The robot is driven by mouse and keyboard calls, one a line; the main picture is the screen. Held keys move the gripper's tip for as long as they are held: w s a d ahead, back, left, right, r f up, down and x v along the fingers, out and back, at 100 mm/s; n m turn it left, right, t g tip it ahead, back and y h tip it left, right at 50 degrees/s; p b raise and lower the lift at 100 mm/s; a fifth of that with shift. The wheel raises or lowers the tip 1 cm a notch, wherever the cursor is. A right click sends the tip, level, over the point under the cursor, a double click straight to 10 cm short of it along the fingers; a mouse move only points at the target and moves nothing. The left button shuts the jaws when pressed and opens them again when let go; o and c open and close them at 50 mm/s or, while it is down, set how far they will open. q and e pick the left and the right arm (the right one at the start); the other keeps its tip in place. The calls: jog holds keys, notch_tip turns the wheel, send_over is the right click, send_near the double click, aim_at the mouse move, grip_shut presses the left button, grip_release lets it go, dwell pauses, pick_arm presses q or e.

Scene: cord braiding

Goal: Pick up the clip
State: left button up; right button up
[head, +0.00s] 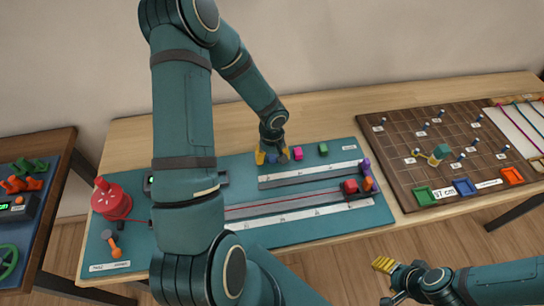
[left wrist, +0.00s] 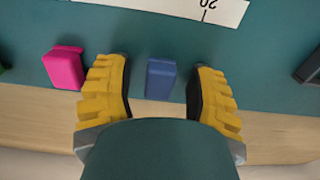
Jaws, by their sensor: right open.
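A small blue block-shaped clip (left wrist: 161,79) lies on the teal mat in the left wrist view. My left gripper (left wrist: 164,92) is open, with one yellow finger on each side of the blue clip and a visible gap on both sides. In the head view my left gripper (head: 271,155) is down at the mat's back edge and mostly hides the blue clip. A pink clip (head: 298,154) lies just right of it, and it also shows in the left wrist view (left wrist: 64,68). A green clip (head: 323,149) lies further right. My right gripper (head: 387,281) is open and empty, in front of the table.
The teal mat (head: 345,225) carries white rulers (head: 307,175), a red spool (head: 111,202), an orange-handled tool (head: 110,241), and red and purple parts at the right. A brown pegboard (head: 400,160) lies on the right. Another table (head: 50,150) stands left.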

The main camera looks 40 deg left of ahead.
pick_arm(q)
jog(key=c, duration=0.6)
jog(key=shift+r, duration=0.15)
